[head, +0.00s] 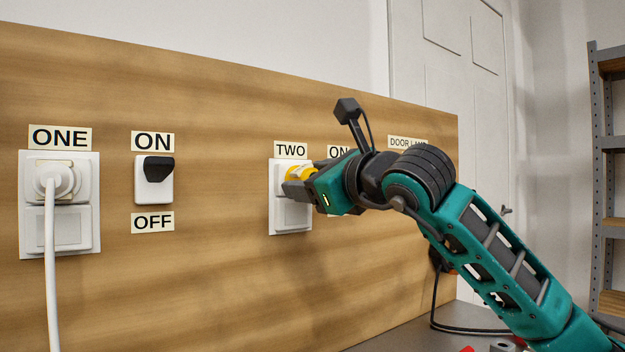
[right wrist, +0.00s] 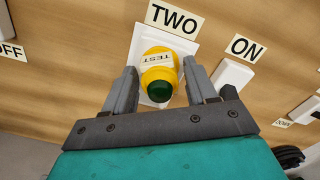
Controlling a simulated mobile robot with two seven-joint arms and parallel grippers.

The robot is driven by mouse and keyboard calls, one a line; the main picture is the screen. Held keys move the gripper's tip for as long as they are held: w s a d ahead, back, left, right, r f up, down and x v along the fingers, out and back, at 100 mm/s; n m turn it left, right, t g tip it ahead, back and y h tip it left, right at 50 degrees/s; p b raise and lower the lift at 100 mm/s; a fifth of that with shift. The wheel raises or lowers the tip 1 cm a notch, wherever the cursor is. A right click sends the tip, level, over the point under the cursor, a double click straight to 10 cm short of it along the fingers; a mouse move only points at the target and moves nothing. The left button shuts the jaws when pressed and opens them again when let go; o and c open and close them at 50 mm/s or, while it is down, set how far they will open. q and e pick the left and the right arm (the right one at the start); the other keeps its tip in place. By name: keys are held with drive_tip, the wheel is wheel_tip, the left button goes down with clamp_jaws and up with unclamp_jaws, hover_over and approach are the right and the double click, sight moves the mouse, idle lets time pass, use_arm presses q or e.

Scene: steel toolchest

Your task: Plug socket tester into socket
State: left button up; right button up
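The socket tester (right wrist: 161,66) is yellow with a "TEST" label and a dark green end. It sits at the upper outlet of socket TWO (head: 291,218), a white double plate on the wooden board. It also shows in the head view (head: 295,172), partly covered by my gripper. My right gripper (right wrist: 160,70) has one grey finger on each side of the tester, close against it, and seems shut on it. The right gripper also shows at the socket in the head view (head: 299,186). The tester's prongs are hidden. My left gripper is not in view.
Socket ONE (head: 84,231) holds a white plug with a cable (head: 50,270). A black-and-white switch (head: 154,180) is between the sockets. Another switch (right wrist: 233,77) is right of TWO. A grey surface lies below the board, and a shelf rack (head: 606,180) stands at right.

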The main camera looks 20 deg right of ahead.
drive_tip(key=shift+o, duration=1)
drive_tip(key=shift+s+d, duration=0.1)
drive_tip(key=shift+s, duration=0.05)
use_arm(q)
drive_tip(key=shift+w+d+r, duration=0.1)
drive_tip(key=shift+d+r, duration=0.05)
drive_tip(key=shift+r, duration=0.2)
use_arm(e)
drive_tip(key=v, duration=1.2)
drive_tip(key=shift+s, duration=0.3)
drive_tip(key=shift+d, duration=0.1)
